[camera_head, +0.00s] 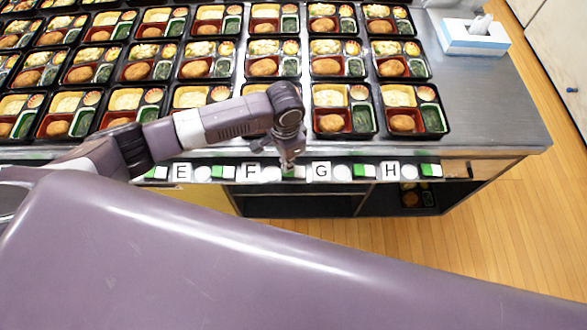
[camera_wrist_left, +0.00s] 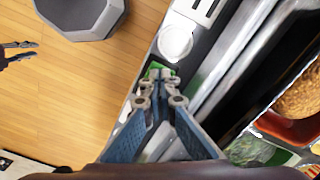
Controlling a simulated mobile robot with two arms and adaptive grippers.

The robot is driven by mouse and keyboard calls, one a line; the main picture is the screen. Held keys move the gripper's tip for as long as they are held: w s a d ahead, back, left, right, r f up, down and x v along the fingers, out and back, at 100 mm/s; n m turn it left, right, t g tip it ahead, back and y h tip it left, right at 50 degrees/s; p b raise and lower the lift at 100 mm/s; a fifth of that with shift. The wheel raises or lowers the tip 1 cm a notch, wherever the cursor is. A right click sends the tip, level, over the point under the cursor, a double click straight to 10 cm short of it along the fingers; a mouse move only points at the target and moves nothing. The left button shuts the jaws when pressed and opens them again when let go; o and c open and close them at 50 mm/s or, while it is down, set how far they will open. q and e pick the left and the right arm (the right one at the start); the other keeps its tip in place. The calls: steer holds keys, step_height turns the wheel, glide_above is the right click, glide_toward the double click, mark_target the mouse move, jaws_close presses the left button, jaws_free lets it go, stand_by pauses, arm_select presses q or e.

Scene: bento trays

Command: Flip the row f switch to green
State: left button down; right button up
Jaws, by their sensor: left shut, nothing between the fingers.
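The F label (camera_head: 251,172) is a white square on the table's front strip. To its right are a round white button (camera_head: 271,174) and a small green-and-white switch (camera_head: 299,172). My left gripper (camera_head: 290,166) is shut and empty, pointing down at this switch and partly covering it. In the left wrist view the shut fingertips (camera_wrist_left: 165,76) are over the green part of the switch (camera_wrist_left: 154,67), beside the round white button (camera_wrist_left: 175,42). I cannot tell whether they touch it or which half is pressed. My right gripper (camera_wrist_left: 20,50) shows at the left edge, its fingers apart.
Neighbouring labels E (camera_head: 182,172), G (camera_head: 321,171) and H (camera_head: 391,170) have similar buttons and switches close by. Bento trays (camera_head: 410,133) fill the metal table behind the strip. A tissue box (camera_head: 475,38) stands at the back right. Wooden floor is open at right.

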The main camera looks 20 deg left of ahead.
arm_select(q)
steer(key=shift+f, duration=0.5)
stand_by(0.3)
step_height(320, 180, up, 7)
steer(key=p, duration=0.8)
steer(key=shift+s+d, duration=0.1)
stand_by(0.5)
